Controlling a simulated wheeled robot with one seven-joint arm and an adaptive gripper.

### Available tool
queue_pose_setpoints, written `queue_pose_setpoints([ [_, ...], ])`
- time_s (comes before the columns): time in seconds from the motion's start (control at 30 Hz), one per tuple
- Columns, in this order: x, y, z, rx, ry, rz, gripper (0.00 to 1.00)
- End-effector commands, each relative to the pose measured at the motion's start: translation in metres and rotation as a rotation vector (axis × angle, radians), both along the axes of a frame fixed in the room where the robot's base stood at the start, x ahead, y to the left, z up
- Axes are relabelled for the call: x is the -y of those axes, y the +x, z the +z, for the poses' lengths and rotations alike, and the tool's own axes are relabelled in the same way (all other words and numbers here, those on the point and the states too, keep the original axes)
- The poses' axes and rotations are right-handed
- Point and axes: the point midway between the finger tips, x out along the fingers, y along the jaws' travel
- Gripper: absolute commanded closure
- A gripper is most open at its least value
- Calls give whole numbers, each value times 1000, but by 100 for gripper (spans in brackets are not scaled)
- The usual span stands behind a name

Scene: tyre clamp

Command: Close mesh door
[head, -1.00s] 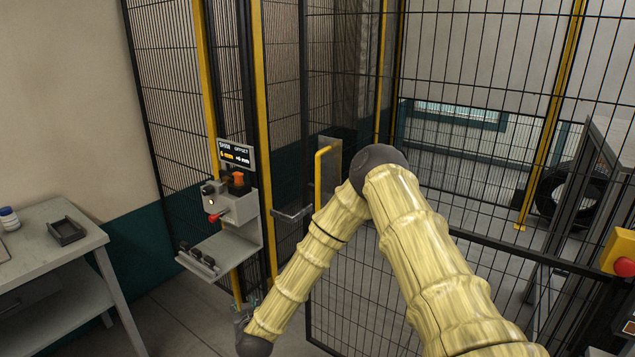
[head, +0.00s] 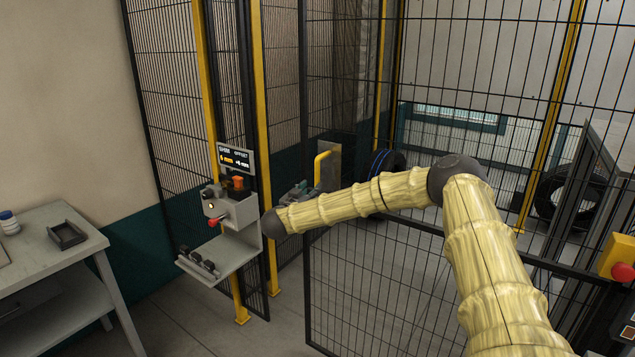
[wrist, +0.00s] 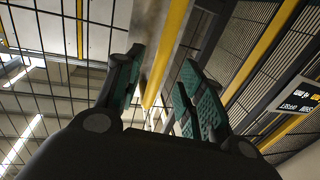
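The mesh door (head: 375,290) is a black wire panel behind my arm. Its yellow handle (head: 318,170) stands on a grey plate near its left edge. A gap shows between that edge and the yellow post (head: 264,130) on the left, so the door looks ajar. My gripper (head: 300,190) is at the handle's lower left, partly hidden by my arm. In the wrist view my gripper (wrist: 162,68) has its teal-padded fingers apart, with a yellow bar (wrist: 158,65), apparently the handle, seen between them. I cannot tell whether they touch it.
A grey control stand with a display (head: 236,157) and shelf (head: 222,255) is close left of my gripper. A grey table (head: 55,265) stands at far left. A tyre (head: 568,190) and a red button on a yellow box (head: 622,262) are at right.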

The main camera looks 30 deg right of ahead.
Motion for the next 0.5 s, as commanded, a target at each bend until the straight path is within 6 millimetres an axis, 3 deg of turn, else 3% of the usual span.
queue_pose_setpoints([
  [0.3,40,27,2,0,0,0,61],
  [0.5,54,37,1,0,0,1,61],
])
